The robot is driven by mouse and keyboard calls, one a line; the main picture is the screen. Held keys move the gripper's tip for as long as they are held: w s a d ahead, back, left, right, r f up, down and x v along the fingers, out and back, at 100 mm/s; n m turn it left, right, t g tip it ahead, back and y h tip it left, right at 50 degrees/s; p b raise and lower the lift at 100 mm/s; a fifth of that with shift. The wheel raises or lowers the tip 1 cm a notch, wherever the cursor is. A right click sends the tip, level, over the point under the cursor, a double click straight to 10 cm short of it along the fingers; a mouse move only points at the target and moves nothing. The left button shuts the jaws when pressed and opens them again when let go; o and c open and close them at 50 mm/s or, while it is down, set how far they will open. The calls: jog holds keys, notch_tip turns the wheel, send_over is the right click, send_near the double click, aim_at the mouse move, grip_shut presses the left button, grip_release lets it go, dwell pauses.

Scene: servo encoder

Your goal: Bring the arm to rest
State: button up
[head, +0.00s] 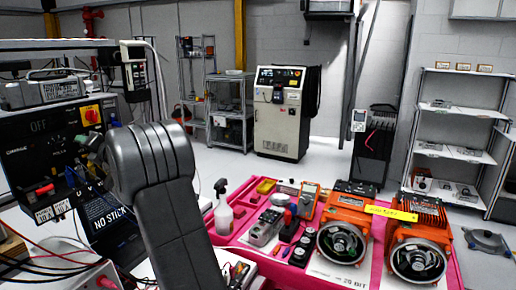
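My arm shows in the head view as a thick dark grey link rising from the bottom edge to a large rounded joint at the left of centre. It stands in front of the left bench and covers part of it. My gripper is not visible in this view, so I cannot see its fingers or whether it holds anything.
A pink-red work surface (222,238) at the lower right carries two orange servo units, a spray bottle (223,212) and small tools. A black control panel (45,150) with cables stands close at left. A cabinet (280,120) and shelves (447,128) stand behind open floor.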

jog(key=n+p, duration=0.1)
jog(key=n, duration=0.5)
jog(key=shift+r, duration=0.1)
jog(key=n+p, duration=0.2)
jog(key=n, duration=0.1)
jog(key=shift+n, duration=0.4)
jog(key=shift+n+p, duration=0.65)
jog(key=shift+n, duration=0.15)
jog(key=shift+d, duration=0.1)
